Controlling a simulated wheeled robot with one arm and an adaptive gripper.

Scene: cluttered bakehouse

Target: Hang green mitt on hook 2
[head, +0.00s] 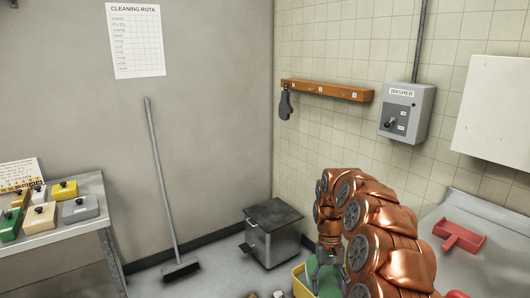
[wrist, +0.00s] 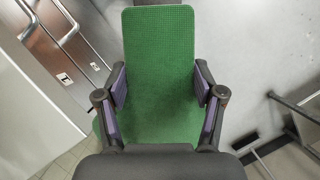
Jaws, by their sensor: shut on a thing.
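The green mitt (wrist: 158,70) fills the middle of the wrist view, with a ribbed upper part and a smoother lower part. My gripper (wrist: 160,88) is shut on it, one purple-padded finger at each side. In the head view my gripper (head: 328,254) is low, in front of my copper arm, with the green mitt (head: 327,283) below it, partly hidden. The wooden hook rail (head: 335,92) is on the tiled wall, well above my gripper. A dark grey mitt (head: 285,106) hangs at its left end. The middle and right of the rail look free; its small labels are hard to read.
A yellow container (head: 300,282) is beside the green mitt, low down. A grey washer box (head: 405,113) is right of the rail. A dark-lidded metal bin (head: 272,233) and a broom (head: 163,190) stand left. A red scoop-like thing (head: 460,237) lies on the right-hand counter.

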